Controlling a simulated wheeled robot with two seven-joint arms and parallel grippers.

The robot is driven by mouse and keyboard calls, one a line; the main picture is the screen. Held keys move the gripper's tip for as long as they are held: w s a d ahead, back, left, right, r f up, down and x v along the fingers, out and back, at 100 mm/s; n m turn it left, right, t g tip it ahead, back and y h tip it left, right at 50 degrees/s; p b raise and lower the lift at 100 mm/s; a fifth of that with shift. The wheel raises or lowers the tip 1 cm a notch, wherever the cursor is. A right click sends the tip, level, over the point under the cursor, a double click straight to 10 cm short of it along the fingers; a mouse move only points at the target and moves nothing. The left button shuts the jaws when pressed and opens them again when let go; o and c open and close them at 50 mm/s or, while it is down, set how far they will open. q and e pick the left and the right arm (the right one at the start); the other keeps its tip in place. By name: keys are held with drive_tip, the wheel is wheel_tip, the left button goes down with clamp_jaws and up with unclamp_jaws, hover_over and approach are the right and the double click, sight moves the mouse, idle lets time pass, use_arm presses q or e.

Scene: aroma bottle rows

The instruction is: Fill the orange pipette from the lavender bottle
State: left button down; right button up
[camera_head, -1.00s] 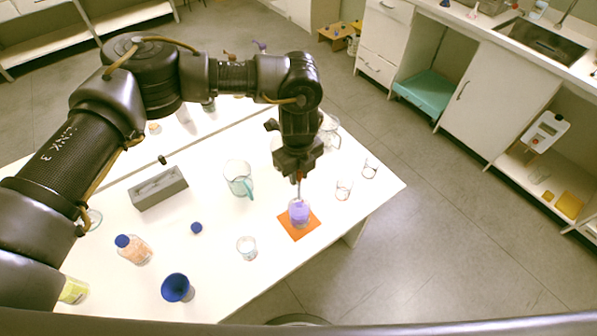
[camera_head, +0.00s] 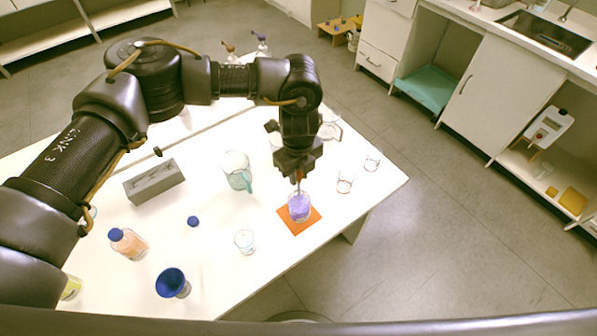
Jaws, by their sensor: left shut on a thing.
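The lavender bottle (camera_head: 299,208) holds purple liquid and stands on an orange square mat (camera_head: 311,220) near the table's right front edge. My left gripper (camera_head: 298,176) points down right above it and is shut on a thin pipette (camera_head: 298,186). Only a short stretch of the pipette shows between the fingers and the bottle; its lower end appears to be in the bottle's mouth. The pipette's colour and whether liquid is inside it are too small to tell. My right gripper is not in view.
A glass jug (camera_head: 237,170) and a grey rack (camera_head: 153,182) stand left of the bottle. Small glasses (camera_head: 345,182) stand to the right.

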use_arm(q)
drive_tip(key=shift+f+b, duration=0.65)
drive_tip(key=shift+f, duration=0.35)
drive_tip(key=shift+f+b, duration=1.5)
drive_tip(key=shift+f, duration=0.45)
drive_tip(key=c, duration=1.9)
unclamp_jaws()
drive_tip(key=shift+s+f, duration=0.15)
idle(2.6)
